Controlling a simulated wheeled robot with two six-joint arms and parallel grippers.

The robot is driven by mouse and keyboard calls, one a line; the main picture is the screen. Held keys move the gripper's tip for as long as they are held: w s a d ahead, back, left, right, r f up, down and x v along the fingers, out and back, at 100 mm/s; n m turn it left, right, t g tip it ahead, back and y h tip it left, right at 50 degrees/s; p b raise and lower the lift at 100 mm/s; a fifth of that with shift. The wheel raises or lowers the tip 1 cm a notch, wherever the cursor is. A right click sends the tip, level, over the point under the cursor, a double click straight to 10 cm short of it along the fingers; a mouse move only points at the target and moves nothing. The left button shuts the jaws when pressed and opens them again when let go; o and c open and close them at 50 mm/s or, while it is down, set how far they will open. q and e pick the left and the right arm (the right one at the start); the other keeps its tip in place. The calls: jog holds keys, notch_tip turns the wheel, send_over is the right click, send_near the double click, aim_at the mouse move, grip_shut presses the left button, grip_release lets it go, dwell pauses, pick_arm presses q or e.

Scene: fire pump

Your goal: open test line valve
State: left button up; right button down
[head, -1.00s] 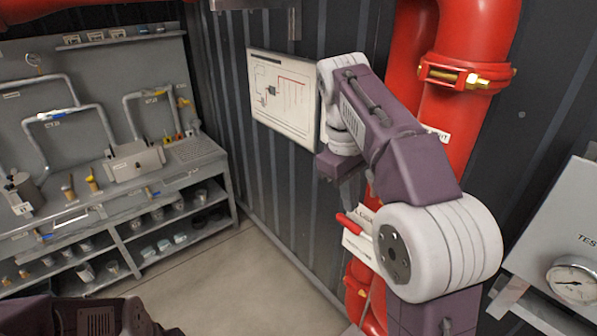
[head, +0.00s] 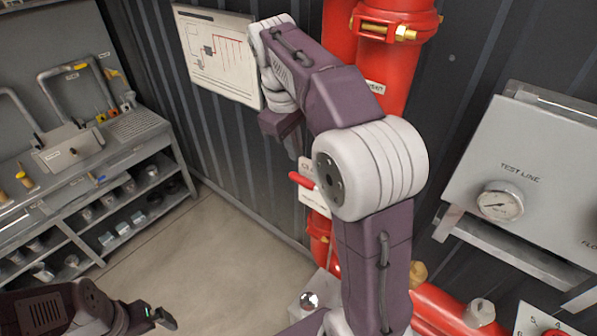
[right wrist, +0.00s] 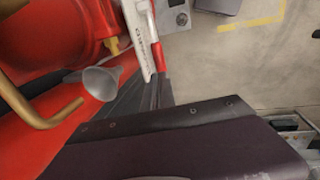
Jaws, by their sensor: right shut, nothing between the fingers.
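A grey panel (head: 540,150) lettered "TEST LINE" is on the right wall in the head view, with a round gauge (head: 500,203) on it. I cannot tell which handle is the test line valve. A red lever (head: 302,180) shows by a white tag (head: 312,198) on the red riser, partly behind my right arm. My right gripper (head: 292,146) is in front of the wall left of the riser, above that lever, shut and empty. My left gripper (head: 155,318) is low at the left, away from the panel; its jaw state is unclear.
The red riser (head: 393,75) stands behind my right arm. A grey workbench (head: 85,160) with shelves stands at the left. Floor (head: 215,240) between them is clear. The right wrist view shows red piping (right wrist: 50,40), a grey funnel (right wrist: 102,82) and a bent brass rod (right wrist: 55,118).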

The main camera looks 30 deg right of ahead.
aim_at(301, 178)
jog(key=f, duration=0.2)
jog(key=d+f, duration=0.1)
jog(key=f, duration=0.4)
jog(key=shift+w+d+f+p, duration=0.2)
jog(key=shift+w+p, duration=0.1)
jog(key=shift+w, duration=0.1)
pick_arm(q)
jog(key=shift+r, duration=0.25)
pick_arm(e)
jog(key=shift+s, duration=0.15)
pick_arm(q)
jog(key=shift+s, duration=0.15)
pick_arm(e)
jog(key=shift+s, duration=0.1)
